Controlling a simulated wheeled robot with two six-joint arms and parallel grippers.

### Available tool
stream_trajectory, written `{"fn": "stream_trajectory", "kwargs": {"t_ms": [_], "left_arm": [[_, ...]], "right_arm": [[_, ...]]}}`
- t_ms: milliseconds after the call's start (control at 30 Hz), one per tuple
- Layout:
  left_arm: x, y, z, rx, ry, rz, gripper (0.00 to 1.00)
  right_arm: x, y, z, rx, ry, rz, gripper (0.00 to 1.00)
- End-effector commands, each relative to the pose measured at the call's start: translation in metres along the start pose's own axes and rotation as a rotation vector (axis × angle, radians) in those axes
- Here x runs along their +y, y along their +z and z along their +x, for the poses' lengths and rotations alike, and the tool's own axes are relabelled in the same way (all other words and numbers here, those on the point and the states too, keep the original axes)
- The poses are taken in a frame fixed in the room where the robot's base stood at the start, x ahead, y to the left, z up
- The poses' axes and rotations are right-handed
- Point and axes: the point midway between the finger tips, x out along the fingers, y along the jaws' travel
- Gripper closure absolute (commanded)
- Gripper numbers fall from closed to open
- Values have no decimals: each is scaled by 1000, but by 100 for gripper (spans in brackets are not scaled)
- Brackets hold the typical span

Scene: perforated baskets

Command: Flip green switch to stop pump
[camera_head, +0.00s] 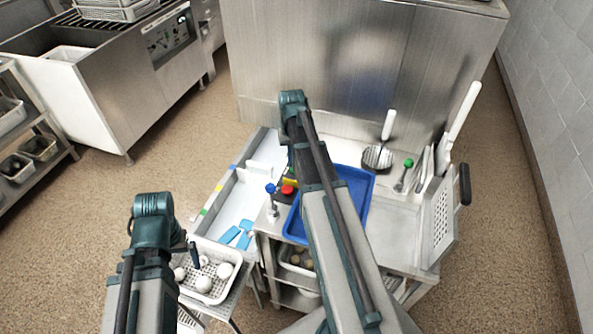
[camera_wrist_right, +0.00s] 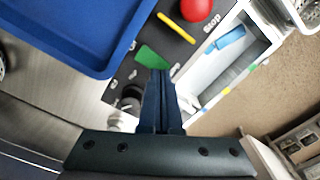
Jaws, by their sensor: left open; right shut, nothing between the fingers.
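The dark control panel (camera_wrist_right: 135,75) carries a green switch (camera_wrist_right: 152,58), a yellow piece (camera_wrist_right: 177,28) and a round red button (camera_wrist_right: 197,9). The word "Stop" is printed beside them. My right gripper (camera_wrist_right: 160,74) is shut and empty. Its fingertips are right at the lower edge of the green switch in the right wrist view; I cannot tell whether they touch it. My left gripper (camera_head: 194,256) is open, over the basket of white balls.
A blue tray (camera_head: 358,190) lies beside the panel. A perforated basket (camera_head: 232,258) of white balls stands at front left. A blue-knobbed valve (camera_head: 271,190) is close to the panel. A skimmer (camera_head: 378,157) and a green-knobbed valve (camera_head: 408,164) are at the right.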

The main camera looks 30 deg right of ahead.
Motion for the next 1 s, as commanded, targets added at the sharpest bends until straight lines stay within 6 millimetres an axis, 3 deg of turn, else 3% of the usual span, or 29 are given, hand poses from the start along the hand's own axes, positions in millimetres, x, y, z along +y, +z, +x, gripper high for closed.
{"fn": "stream_trajectory", "kwargs": {"t_ms": [1000], "left_arm": [[1, 0, 8, 0, 0, 0, 3]], "right_arm": [[0, 0, 8, 0, 0, 0, 100]]}}
